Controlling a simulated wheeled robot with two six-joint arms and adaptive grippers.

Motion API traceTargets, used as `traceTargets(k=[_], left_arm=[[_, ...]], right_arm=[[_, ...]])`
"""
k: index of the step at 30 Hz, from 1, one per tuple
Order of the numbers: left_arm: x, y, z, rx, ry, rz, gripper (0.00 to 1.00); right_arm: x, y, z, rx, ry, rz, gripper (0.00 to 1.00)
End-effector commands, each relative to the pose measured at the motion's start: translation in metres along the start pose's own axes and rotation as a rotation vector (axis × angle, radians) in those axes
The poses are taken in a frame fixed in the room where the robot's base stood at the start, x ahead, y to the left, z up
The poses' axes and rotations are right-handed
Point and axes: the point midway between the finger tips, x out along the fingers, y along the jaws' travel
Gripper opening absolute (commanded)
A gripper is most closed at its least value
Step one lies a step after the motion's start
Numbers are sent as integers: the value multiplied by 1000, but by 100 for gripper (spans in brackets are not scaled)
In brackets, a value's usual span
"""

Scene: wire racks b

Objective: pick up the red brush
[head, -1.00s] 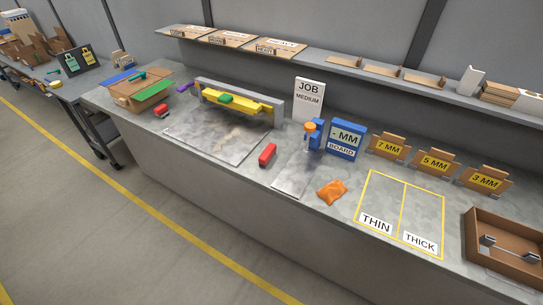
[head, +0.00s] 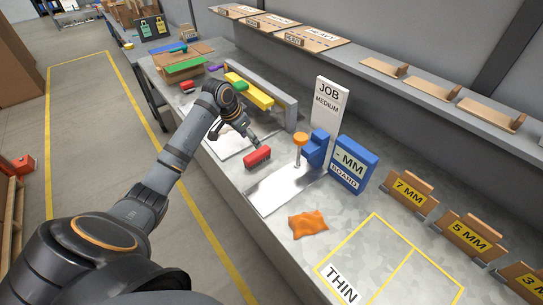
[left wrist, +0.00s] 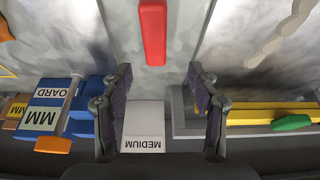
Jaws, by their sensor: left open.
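The red brush (head: 257,158), a small red block-like piece, lies on the grey bench between two metal plates. It also shows at the top middle of the left wrist view (left wrist: 152,32). My left gripper (head: 252,139) is above the bench close to the brush, just behind it in the head view. In the left wrist view its two fingers (left wrist: 160,105) are spread wide with nothing between them, and the brush lies beyond them, apart. My right gripper is in no view.
A yellow bar (head: 248,92) and metal fixture stand behind. A blue stand with an orange knob (head: 300,139), a white JOB MEDIUM sign (head: 329,105) and a blue board sign (head: 352,165) stand right of the brush. An orange cloth (head: 308,224) lies in front. Another red item (head: 187,87) lies farther back.

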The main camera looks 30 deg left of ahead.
Motion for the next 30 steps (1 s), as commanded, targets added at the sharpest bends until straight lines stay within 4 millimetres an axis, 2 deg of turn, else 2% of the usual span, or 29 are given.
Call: traceTargets(k=[2, 6, 10, 13, 15, 18, 20, 24, 30], left_arm=[[10, 1, 0, -3, -1, 4, 60], [36, 1, 0, -4, -2, 4, 60], [50, 1, 1, -2, -1, 2, 60], [52, 1, 1, -2, -1, 1, 60], [55, 2, 1, -3, -1, 2, 60], [70, 5, 3, -4, -3, 5, 60], [80, 6, 4, -5, -3, 4, 60], [100, 5, 4, -4, -2, 2, 60], [104, 5, 5, -1, -1, -1, 60]], right_arm=[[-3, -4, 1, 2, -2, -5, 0], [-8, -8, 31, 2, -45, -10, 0], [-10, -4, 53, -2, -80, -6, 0], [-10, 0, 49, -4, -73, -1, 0], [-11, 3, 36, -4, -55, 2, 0], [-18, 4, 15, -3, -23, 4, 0], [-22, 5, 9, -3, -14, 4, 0], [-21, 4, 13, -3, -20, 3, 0], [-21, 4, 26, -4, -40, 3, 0]])
